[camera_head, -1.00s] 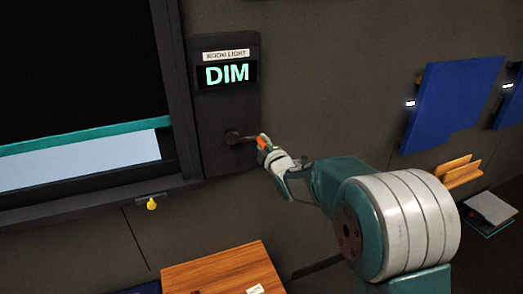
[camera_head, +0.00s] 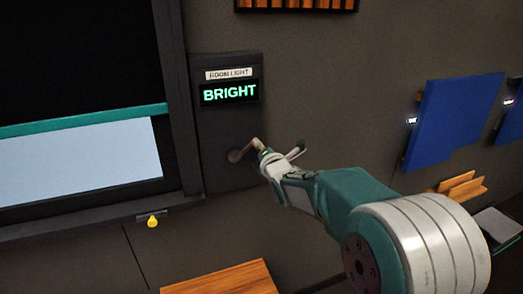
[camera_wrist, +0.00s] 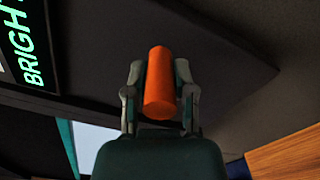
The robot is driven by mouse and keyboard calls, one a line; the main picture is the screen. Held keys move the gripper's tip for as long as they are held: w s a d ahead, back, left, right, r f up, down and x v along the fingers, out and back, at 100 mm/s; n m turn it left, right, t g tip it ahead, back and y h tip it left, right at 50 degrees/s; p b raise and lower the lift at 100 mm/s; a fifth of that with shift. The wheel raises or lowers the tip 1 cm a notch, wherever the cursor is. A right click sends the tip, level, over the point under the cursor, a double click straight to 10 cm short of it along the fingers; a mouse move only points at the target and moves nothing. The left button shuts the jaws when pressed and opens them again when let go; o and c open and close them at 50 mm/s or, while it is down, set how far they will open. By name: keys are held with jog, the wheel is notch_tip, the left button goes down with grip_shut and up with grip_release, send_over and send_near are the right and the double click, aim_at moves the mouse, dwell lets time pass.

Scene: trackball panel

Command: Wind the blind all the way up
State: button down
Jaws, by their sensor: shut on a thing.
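The blind (camera_head: 75,60) is a black sheet at the left of the head view, with a teal bottom bar (camera_head: 80,120). A pale window area (camera_head: 80,160) shows below the bar, so the blind is partly raised. The crank (camera_head: 244,150) is on the dark panel (camera_head: 228,125) right of the window, its arm slanting up and right from its hub. My gripper (camera_head: 264,156) is at the crank's outer end. In the wrist view my gripper (camera_wrist: 160,95) is shut on the crank's orange handle (camera_wrist: 160,80), with a finger on each side.
The panel's display (camera_head: 230,92) reads BRIGHT under a ROOM LIGHT label (camera_head: 229,73). A yellow knob (camera_head: 152,222) hangs below the window frame. A wooden top (camera_head: 220,280) lies below. Blue panels (camera_head: 450,120) and a wooden holder (camera_head: 462,188) are on the right.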

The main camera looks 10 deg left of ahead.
jog(key=shift+s+a+f, duration=0.15)
jog(key=shift+a, duration=0.05)
dwell(0.3)
jog(key=c, duration=0.6)
grip_release()
jog(key=shift+o, duration=0.8)
jog(key=shift+a, duration=0.15)
jog(key=shift+s+d, duration=0.2)
jog(key=shift+d, duration=0.1)
jog(key=v, duration=1.1)
jog(key=shift+s+d, duration=0.1)
jog(key=shift+s, duration=0.05)
